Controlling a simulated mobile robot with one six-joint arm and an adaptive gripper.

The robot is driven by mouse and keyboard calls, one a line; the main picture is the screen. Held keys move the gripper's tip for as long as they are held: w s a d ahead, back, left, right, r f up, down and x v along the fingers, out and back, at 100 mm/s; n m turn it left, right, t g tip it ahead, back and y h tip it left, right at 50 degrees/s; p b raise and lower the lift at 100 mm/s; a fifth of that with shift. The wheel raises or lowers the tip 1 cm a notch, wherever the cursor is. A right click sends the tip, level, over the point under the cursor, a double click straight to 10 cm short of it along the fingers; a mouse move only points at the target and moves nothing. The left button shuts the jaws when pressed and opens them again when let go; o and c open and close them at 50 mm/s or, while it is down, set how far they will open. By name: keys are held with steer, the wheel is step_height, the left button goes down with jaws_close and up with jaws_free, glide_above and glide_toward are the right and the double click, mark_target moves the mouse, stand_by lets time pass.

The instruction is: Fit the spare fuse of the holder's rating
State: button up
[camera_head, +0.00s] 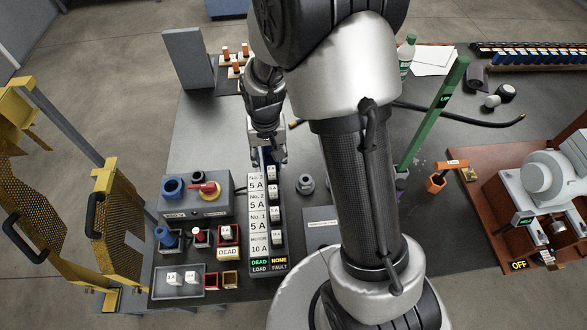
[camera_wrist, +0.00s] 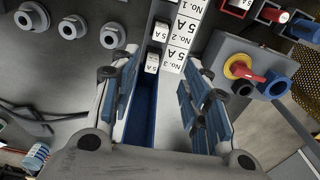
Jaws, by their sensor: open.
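The fuse panel (camera_head: 256,222) has labels reading No. 3, No. 2 and No. 1, each 5 A, and Motor 10 A, beside a column of white fuse carriers. My gripper (camera_head: 267,158) points down over its far end, by the No. 3 row. In the wrist view my gripper (camera_wrist: 158,78) is open and empty, its fingers spread either side of the panel's end. The No. 3 carrier (camera_wrist: 152,62), marked 5 A, sits just ahead between the fingertips. A grey tray (camera_head: 178,293) at front left holds two white spares; the left one (camera_head: 172,278) appears marked 3 A, the right one (camera_head: 191,277) is unclear.
A grey box with a red rotary switch (camera_head: 205,188) stands left of the panel. A green post (camera_head: 432,115) and the roaster (camera_head: 548,185) stand at right.

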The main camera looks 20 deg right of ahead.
steer(key=s+r+n+t, duration=0.1)
steer(key=s+r, duration=0.6)
steer(key=r, duration=0.4)
steer(key=s+r+n+t, duration=0.1)
steer(key=s+r+t, duration=0.1)
steer(key=s+r, duration=0.6)
steer(key=s+r+n+t, duration=0.1)
steer(key=s+r, duration=0.3)
steer(key=s, duration=0.2)
steer(key=shift+s+r, duration=0.25)
steer(key=shift+r, duration=0.1)
steer(key=shift+c, duration=0.4)
